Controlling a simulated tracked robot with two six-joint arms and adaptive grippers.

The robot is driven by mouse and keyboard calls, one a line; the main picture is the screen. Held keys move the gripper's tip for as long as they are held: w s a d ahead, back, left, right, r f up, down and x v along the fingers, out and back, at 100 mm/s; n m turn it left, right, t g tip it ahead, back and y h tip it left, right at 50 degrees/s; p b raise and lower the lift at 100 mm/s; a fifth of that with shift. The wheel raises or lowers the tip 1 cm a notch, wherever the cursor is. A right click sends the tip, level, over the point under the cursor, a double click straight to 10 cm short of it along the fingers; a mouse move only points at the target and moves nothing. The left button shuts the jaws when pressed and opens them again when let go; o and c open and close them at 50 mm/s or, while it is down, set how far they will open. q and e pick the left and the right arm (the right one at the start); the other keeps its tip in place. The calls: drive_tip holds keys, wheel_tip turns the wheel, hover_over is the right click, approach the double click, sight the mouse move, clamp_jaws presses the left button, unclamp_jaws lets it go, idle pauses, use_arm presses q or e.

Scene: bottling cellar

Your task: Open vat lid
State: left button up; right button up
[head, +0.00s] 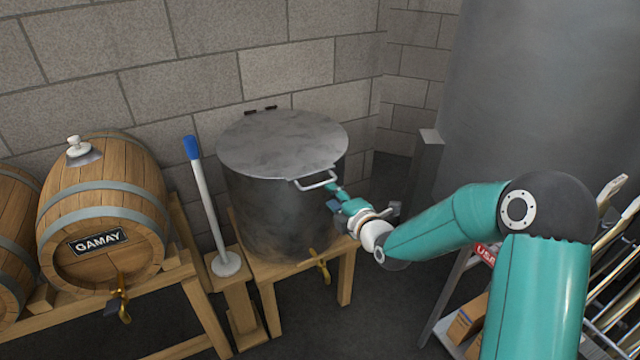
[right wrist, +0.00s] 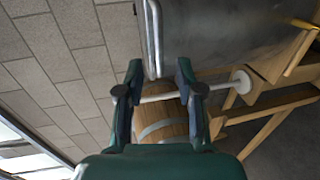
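The steel vat (head: 270,210) stands on a wooden stand. Its round grey lid (head: 282,142) lies flat and closed on top, with a bar handle (head: 317,181) at its front right edge. My right gripper (head: 336,197) is at the vat's right side, just below and right of the handle. In the right wrist view my right gripper (right wrist: 159,72) has its fingers spread. The handle (right wrist: 152,38) shows in line with the gap between the fingertips; I cannot tell whether they touch it. The vat wall (right wrist: 215,32) fills the upper right there. My left gripper is out of view.
A barrel marked GAMAY (head: 100,210) rests on a wooden rack at left. A blue-handled pole (head: 207,200) stands between barrel and vat. A brass tap (head: 320,265) sticks out low on the vat. A large tank (head: 540,90) and a rack (head: 610,290) are at right.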

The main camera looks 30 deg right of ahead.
sight(320, 186)
drive_tip(key=x, duration=0.8)
drive_tip(key=shift+p, duration=0.4)
drive_tip(key=shift+s, duration=0.1)
clamp_jaws()
